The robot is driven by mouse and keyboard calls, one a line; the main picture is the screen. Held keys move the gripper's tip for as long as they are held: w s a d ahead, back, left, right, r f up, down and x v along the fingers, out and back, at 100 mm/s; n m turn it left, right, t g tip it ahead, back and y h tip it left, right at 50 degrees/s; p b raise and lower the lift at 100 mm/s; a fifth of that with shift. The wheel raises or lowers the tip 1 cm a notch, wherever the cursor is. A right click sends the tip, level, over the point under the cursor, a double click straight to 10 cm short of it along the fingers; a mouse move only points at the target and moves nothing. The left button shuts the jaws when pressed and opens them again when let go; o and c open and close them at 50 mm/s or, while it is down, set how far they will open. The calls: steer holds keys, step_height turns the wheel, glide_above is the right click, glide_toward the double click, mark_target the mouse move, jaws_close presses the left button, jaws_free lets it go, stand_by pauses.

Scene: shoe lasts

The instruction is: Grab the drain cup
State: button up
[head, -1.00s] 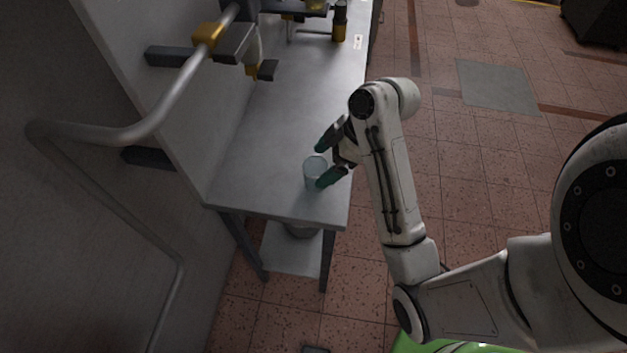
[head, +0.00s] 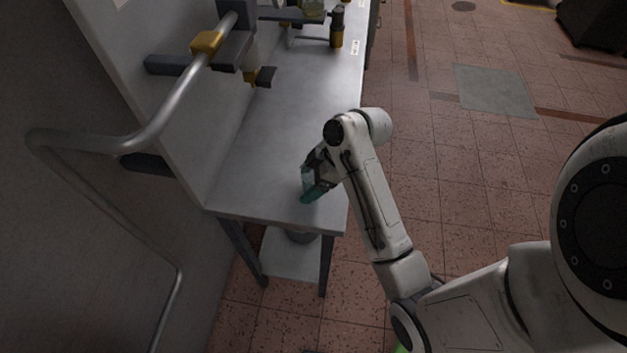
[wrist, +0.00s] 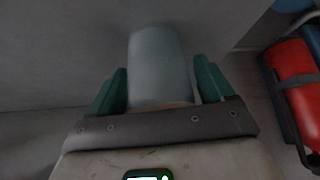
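The drain cup is a small, pale, translucent cup (head: 306,181) near the front end of the grey bench. In the head view my gripper hides most of it. My gripper (head: 314,180) is around the cup, with green-tipped fingers on either side. In the wrist view the cup (wrist: 160,65) fills the middle, between the left and right green fingers of my gripper (wrist: 161,88). The fingers lie very close to its sides. I cannot tell whether they press on it. The cup's contact with the bench is hidden.
The grey bench (head: 290,120) is clear behind the cup. A wall panel with a bent metal rail (head: 165,110) stands on the left. A dark and yellow bottle (head: 337,27) stands far back. A red object (wrist: 292,70) shows at right in the wrist view.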

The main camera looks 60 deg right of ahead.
steer(key=c, duration=0.8)
steer(key=shift+r, duration=0.15)
